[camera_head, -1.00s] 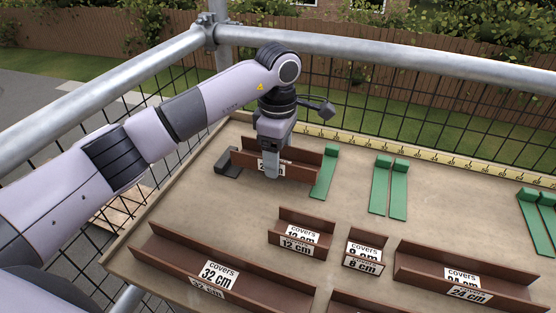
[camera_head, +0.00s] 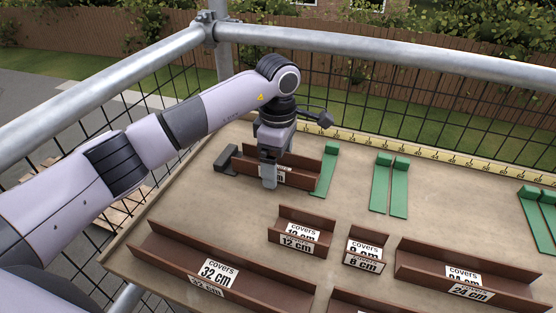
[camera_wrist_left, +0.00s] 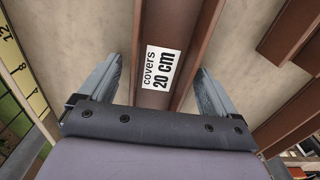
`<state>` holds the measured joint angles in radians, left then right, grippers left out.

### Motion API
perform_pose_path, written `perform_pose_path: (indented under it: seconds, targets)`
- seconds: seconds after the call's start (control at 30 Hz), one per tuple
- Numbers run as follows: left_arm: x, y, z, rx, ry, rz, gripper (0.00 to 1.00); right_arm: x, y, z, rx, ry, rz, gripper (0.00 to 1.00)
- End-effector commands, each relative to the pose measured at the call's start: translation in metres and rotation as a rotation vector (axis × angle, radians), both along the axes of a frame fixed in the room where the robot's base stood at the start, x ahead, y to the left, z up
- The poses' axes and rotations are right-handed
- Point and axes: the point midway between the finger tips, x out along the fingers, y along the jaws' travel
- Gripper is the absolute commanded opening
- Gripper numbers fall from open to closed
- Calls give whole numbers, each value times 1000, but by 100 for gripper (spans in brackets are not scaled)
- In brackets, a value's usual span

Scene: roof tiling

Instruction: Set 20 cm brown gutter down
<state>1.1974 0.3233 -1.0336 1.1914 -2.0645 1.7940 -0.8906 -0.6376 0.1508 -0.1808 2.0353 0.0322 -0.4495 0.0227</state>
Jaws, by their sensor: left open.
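The 20 cm brown gutter (camera_head: 299,174) lies on the board at the back left, between a dark block (camera_head: 226,159) at its left end and a green piece (camera_head: 326,172) at its right end. My left gripper (camera_head: 269,182) is over the gutter. In the left wrist view the gutter's "covers 20 cm" label (camera_wrist_left: 161,68) shows between the two fingers (camera_wrist_left: 158,88). The fingers are open, one on each side, with gaps to the gutter's walls. My right gripper is not in view.
A 12 cm gutter (camera_head: 316,236), an 8 cm gutter (camera_head: 381,250), a 32 cm gutter (camera_head: 165,252) and a 24 cm gutter (camera_head: 415,262) lie nearer. More green pieces (camera_head: 380,185) stand right of centre. A yellow ruler (camera_head: 430,152) runs along the back edge.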

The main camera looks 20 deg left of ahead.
Motion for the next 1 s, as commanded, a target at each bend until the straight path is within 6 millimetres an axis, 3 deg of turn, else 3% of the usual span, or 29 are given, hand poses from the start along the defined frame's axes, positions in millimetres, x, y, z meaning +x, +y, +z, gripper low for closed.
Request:
perform_pose_path:
  seconds: [0.23,0.5,0.7,1.0]
  targets:
    - [1,0,21,0,-4,0,91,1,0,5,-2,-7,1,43]
    - [1,0,82,0,-4,0,91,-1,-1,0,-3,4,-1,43]
    - [1,0,115,1,-2,1,91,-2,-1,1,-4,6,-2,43]
    - [0,0,128,1,1,0,91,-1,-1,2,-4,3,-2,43]
